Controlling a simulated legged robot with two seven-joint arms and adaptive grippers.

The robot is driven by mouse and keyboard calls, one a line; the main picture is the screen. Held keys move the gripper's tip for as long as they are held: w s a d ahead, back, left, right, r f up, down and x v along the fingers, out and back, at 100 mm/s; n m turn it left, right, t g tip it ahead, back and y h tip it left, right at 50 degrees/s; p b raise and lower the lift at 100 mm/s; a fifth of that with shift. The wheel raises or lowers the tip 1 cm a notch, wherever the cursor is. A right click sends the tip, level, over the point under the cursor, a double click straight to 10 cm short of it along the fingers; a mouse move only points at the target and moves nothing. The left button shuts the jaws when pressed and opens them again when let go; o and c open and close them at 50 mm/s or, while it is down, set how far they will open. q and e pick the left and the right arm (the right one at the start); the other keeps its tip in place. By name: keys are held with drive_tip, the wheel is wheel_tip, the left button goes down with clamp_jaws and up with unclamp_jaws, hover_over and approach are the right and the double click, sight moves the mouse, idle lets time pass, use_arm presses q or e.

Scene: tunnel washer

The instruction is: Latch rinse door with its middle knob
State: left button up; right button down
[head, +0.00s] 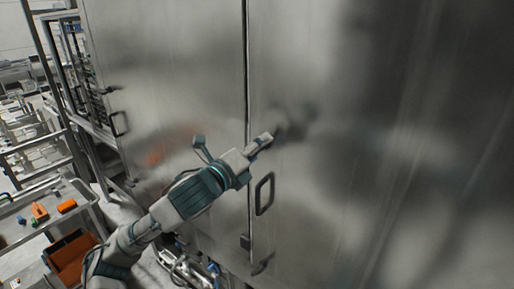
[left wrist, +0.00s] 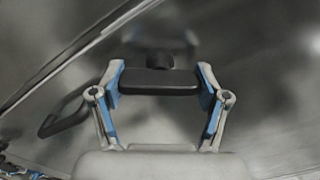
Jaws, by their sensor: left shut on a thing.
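The rinse door appears to be the broad brushed-steel panel (head: 360,190) right of a vertical seam in the head view. My left gripper (head: 268,138) is at this panel, just right of the seam and above a dark loop handle (head: 264,194). In the left wrist view the black bar-shaped knob (left wrist: 158,82) lies crosswise between the fingers of my left gripper (left wrist: 160,90), which are shut on its two ends. Its round dark stem (left wrist: 160,62) shows behind it against the steel. In the head view the gripper largely hides the knob. My right gripper is not in view.
The loop handle also shows left of the knob in the left wrist view (left wrist: 65,118). Another dark knob (head: 262,264) sits low on the panel. A left steel panel (head: 170,60) adjoins the seam. A cart (head: 20,232) with orange items stands at lower left.

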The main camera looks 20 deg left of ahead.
use_arm(q)
drive_tip(key=m+p, duration=0.6)
drive_tip(key=p, duration=0.2)
drive_tip(key=shift+p, duration=0.4)
drive_tip(key=m+p, duration=0.1)
drive_tip(key=m, duration=0.1)
drive_tip(key=shift+f+m, duration=0.2)
drive_tip(key=shift+m, duration=0.2)
drive_tip(key=shift+f+m, duration=0.1)
drive_tip(key=shift+m, duration=1.3)
drive_tip(key=o, duration=1)
drive_tip(key=shift+c, duration=0.2)
drive_tip(key=shift+o, duration=1)
drive_tip(key=shift+w, duration=0.2)
